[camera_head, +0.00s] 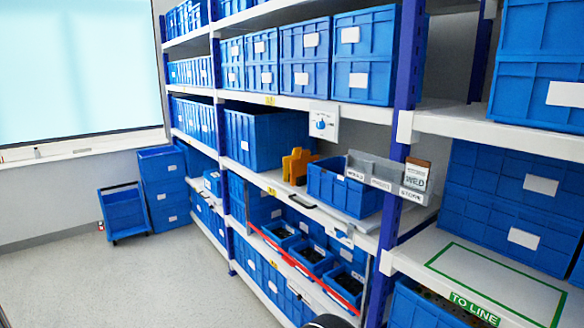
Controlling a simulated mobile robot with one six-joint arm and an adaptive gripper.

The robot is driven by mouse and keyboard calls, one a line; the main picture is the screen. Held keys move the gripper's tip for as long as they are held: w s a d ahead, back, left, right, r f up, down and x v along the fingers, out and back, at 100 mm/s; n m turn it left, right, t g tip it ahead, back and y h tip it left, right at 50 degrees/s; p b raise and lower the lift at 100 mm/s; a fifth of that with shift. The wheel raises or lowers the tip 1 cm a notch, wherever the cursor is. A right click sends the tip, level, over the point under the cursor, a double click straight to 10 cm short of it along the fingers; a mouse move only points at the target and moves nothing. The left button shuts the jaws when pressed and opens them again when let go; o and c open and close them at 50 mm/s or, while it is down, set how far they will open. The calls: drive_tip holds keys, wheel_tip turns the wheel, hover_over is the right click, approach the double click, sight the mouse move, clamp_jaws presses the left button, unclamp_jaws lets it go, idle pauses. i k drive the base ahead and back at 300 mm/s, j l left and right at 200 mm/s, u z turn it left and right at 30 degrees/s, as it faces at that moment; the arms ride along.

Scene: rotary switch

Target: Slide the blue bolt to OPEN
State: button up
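No part is clearly readable as a bolt, and I see no OPEN label. A white plate (323,121) with a small round blue knob (321,125) is fixed at the front of the middle shelf. Its small markings are too small to read. A small pale fitting (341,238) with a bluish part sits on the front edge of the shelf below; its details are too small to tell. My gripper is not recognisable in view. Only a dark rounded shape, perhaps part of my arm, shows at the bottom edge.
White shelves with dark blue posts (404,90) hold many blue bins. A yellow-orange object (297,166), an open blue bin (345,187) and a grey label holder (373,170) stand on one shelf. A red bar (300,268) crosses lower bins.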

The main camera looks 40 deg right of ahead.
sight(339, 235)
drive_tip(key=z, duration=1.4)
